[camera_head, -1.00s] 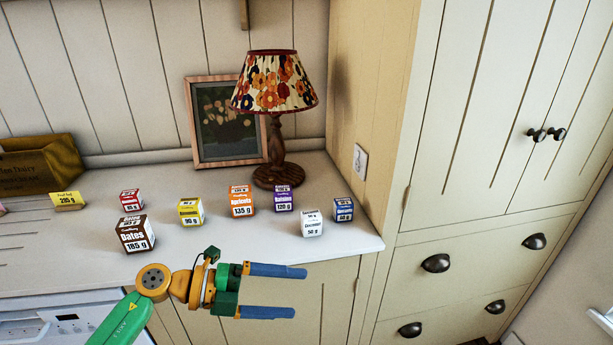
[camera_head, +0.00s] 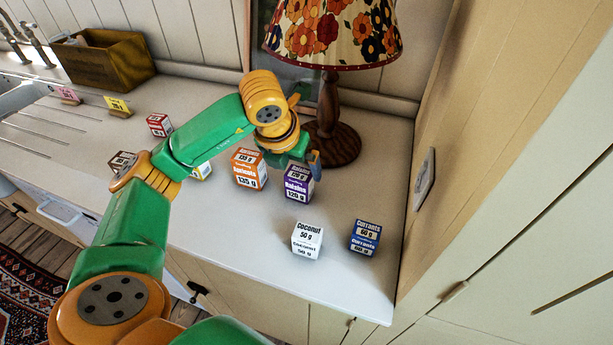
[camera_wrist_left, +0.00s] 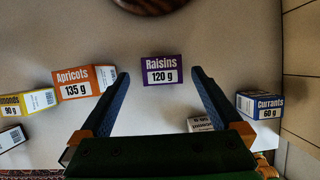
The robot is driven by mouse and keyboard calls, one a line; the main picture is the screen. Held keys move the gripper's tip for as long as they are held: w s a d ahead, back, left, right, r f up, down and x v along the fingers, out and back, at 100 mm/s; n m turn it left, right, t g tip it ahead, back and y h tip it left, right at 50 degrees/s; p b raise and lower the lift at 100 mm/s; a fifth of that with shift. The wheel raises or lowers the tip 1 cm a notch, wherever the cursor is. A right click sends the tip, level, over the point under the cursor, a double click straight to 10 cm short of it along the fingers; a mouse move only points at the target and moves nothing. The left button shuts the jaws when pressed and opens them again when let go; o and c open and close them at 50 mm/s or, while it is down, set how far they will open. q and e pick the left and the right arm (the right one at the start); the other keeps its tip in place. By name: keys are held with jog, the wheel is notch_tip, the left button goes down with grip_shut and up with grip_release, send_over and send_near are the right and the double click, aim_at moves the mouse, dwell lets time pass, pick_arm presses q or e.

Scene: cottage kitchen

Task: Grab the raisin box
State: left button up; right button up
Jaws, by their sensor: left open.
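The purple and white raisin box (camera_head: 298,184) stands on the white counter (camera_head: 225,225), in front of the lamp base. In the left wrist view the raisin box (camera_wrist_left: 162,70) lies ahead, between the lines of the two blue fingers and near their tips. My left gripper (camera_head: 302,158) is open and empty, just above and behind the box in the head view. Its fingers are partly hidden by its own wrist. In the left wrist view the open left gripper (camera_wrist_left: 160,78) has one finger on each side of the box, with gaps showing. My right gripper is not in view.
The apricot box (camera_head: 249,169) stands close on the left of the raisins. The coconut box (camera_head: 307,240) and currants box (camera_head: 364,238) stand nearer the front right. The floral lamp (camera_head: 333,135) is close behind, with a cupboard side wall on the right.

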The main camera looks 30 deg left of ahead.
aim_at(299, 173)
pick_arm(q)
jog(key=x, duration=0.3)
jog(key=shift+f, duration=0.3)
jog(key=shift+w+d, duration=0.15)
jog(key=shift+w, duration=0.1)
jog(key=shift+s, duration=0.2)
jog(key=c, duration=1.5)
jog(key=shift+o, duration=0.2)
jog(key=shift+w, duration=0.1)
